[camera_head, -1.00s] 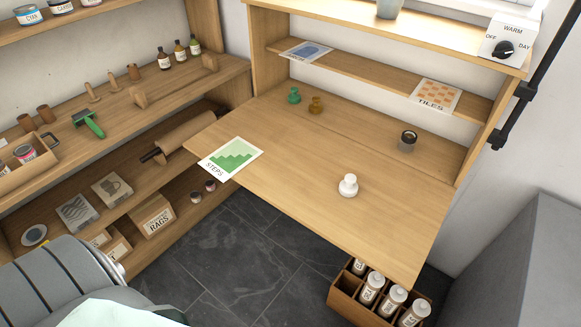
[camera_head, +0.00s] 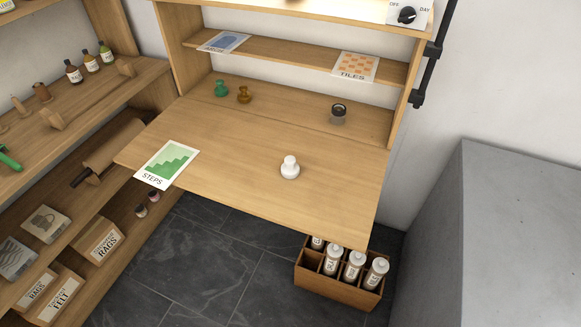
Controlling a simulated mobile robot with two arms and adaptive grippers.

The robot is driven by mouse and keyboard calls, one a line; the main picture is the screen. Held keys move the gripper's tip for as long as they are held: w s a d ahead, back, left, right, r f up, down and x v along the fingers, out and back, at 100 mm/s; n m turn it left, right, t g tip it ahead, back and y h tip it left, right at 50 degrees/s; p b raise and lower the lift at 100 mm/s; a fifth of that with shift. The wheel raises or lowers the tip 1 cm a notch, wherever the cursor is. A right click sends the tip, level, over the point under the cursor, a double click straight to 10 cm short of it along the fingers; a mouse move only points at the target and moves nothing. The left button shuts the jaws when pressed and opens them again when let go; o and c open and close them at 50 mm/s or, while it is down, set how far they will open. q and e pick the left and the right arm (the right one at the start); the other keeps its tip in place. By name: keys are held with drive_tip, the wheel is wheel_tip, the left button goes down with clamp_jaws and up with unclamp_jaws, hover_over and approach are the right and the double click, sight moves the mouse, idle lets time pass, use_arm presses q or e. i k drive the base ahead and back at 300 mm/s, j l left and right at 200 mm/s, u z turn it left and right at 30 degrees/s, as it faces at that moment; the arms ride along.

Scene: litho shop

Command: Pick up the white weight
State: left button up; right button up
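The white weight (camera_head: 290,168) stands upright on the wooden fold-down desk top (camera_head: 230,185), right of the middle and toward the front edge. It has a round base and a small knob on top. A green weight (camera_head: 221,89) and a brown weight (camera_head: 244,95) of similar shape stand at the back left of the desk. Neither of my grippers is in view.
A dark-topped loupe or jar (camera_head: 338,113) stands at the back right of the desk. The STEPS card (camera_head: 167,164) lies at the left edge. A bottle crate (camera_head: 330,292) is on the floor below. A grey block (camera_head: 490,240) stands at right.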

sight(289, 169)
drive_tip(key=i+j+z, duration=0.35)
drive_tip(key=j, duration=0.25)
drive_tip(key=j+z, duration=0.2)
drive_tip(key=i+j+z, duration=0.15)
drive_tip(key=j, duration=0.3)
